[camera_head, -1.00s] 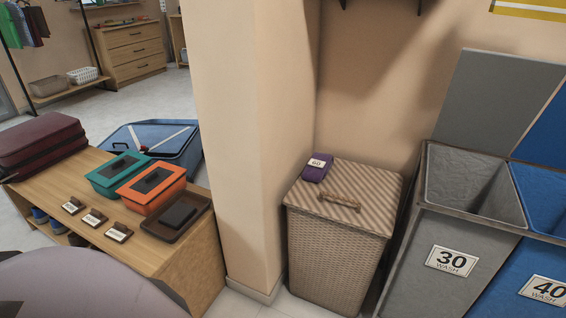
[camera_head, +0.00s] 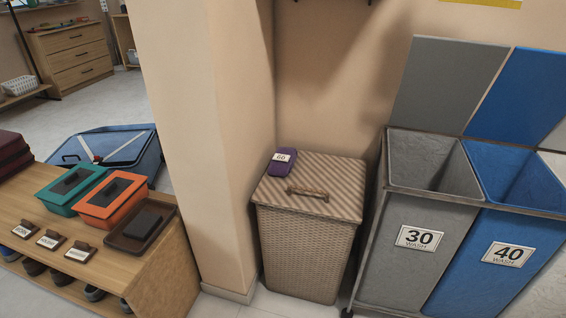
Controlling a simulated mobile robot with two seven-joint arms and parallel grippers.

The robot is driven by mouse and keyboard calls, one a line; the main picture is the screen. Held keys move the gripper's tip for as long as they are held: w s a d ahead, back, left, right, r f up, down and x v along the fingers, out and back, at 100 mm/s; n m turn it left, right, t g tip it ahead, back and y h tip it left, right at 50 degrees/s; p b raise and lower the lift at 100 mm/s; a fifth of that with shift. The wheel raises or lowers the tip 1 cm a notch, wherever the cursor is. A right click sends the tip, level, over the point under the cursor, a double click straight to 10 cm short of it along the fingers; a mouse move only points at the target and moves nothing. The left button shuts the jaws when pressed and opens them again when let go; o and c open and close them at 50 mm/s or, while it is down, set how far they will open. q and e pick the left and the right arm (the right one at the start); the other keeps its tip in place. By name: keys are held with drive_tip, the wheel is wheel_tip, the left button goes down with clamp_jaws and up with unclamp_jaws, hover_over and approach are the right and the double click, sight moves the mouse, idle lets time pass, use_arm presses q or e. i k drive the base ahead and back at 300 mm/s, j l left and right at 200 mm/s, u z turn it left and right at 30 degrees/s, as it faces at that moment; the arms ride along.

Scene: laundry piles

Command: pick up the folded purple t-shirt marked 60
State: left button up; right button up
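The folded purple t-shirt (camera_head: 284,164) lies on the back left corner of the closed lid of a wicker hamper (camera_head: 306,250). A white label reading 60 is on its left part. The hamper stands in the corner to the right of a beige pillar. Neither of my grippers shows in the head view, so I cannot see how they stand.
The lid handle (camera_head: 308,194) is in front of the shirt. Grey 30 wash bin (camera_head: 419,236) and blue 40 wash bin (camera_head: 506,254), both with raised lids, stand right. A wooden bench (camera_head: 165,283) with teal and orange boxes stands left of the pillar (camera_head: 195,130).

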sight(281, 164)
drive_tip(key=i+l+z, duration=0.4)
drive_tip(key=i+l, duration=0.4)
drive_tip(key=i, duration=0.35)
